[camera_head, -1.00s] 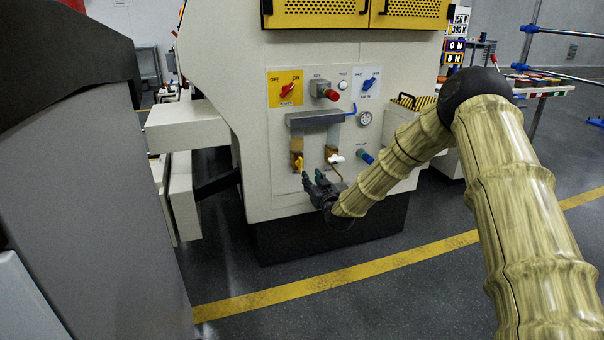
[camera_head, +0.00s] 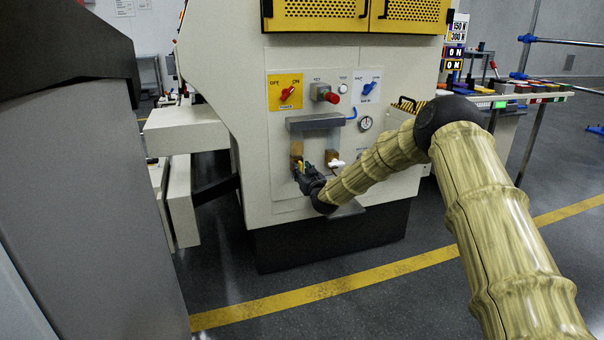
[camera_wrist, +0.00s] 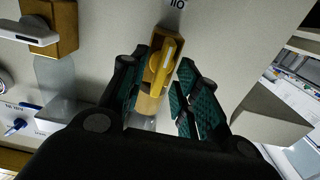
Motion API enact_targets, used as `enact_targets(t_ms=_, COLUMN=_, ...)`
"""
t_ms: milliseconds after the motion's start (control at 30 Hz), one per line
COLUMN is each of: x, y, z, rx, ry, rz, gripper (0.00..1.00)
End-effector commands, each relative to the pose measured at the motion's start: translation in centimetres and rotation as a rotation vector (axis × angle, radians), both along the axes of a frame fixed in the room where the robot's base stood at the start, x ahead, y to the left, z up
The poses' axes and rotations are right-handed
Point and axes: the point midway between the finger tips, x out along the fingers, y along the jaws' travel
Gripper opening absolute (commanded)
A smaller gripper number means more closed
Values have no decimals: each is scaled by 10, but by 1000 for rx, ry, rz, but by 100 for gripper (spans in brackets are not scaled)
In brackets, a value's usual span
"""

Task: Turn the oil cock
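The oil cock is a brass block (camera_wrist: 157,101) with a yellow lever handle (camera_wrist: 163,62), under an upside-down label in the wrist view. It sits at the lower left of the machine's panel, where the yellow handle (camera_head: 300,166) is partly covered by my gripper (camera_head: 306,176). In the wrist view my gripper (camera_wrist: 164,84) is open, with one dark green-padded finger on each side of the handle. Gaps show between the pads and the handle. The handle lies roughly lengthwise between the fingers, slightly tilted.
A second brass cock with a white handle (camera_head: 335,163) is close to the right of my gripper; its handle also shows in the wrist view (camera_wrist: 27,33). A grey ledge (camera_head: 314,122) juts out above both cocks. A red power switch (camera_head: 287,94) and other controls are higher up.

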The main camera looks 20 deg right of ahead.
Motion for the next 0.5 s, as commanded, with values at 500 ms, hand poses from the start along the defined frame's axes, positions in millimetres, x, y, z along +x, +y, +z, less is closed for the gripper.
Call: enact_targets(t_ms=500, x=0, y=2, z=0, rx=0, ry=0, rz=0, gripper=0)
